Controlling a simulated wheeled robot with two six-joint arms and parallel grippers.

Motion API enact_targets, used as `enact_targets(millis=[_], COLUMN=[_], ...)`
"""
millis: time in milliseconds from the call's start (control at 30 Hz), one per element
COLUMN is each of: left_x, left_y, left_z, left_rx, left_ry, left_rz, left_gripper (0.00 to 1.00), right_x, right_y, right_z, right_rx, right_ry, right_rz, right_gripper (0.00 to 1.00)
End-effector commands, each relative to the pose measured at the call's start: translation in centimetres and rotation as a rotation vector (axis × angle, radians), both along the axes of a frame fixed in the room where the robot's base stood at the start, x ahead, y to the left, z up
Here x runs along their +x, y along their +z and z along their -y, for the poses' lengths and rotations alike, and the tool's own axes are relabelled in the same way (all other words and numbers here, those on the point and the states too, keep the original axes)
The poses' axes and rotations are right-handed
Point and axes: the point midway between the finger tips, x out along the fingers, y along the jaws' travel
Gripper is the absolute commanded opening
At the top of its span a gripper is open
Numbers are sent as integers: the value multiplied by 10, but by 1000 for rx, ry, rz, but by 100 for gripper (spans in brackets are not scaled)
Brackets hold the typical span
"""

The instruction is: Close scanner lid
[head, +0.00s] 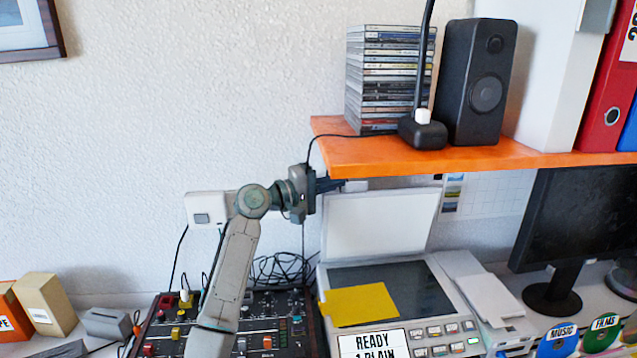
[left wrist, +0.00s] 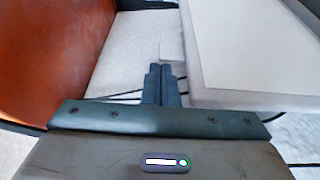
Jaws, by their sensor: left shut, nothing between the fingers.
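The scanner (head: 440,295) stands on the desk below the orange shelf. Its white lid (head: 378,225) is raised, standing nearly upright at the back of the dark glass (head: 385,277). A yellow sheet (head: 360,305) lies on the left front of the glass. My left gripper (head: 338,185) is shut and empty at the lid's upper left corner, just under the shelf. In the left wrist view the closed fingers (left wrist: 162,84) point past the lid (left wrist: 255,45), which fills the right side. I cannot tell whether they touch it. My right gripper is not in view.
The orange shelf (head: 480,157) hangs close above the lid and carries a stack of CD cases (head: 385,80) and a black speaker (head: 478,85). A mixing console (head: 270,325) lies left of the scanner. A monitor (head: 580,225) stands at the right.

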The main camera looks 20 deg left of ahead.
Motion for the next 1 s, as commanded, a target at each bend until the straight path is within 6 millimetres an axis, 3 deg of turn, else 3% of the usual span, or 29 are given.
enact_targets(millis=[567,767,1000], left_x=[5,-8,-36], left_y=[-1,-5,-12], left_z=[8,13,25], left_rx=[2,23,51], left_ry=[-1,-1,-1], left_rz=[5,57,124], left_gripper=[0,0,0], right_x=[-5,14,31], right_y=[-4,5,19], right_z=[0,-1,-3], right_rx=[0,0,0], right_ry=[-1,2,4], right_rz=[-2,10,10], right_gripper=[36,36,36])
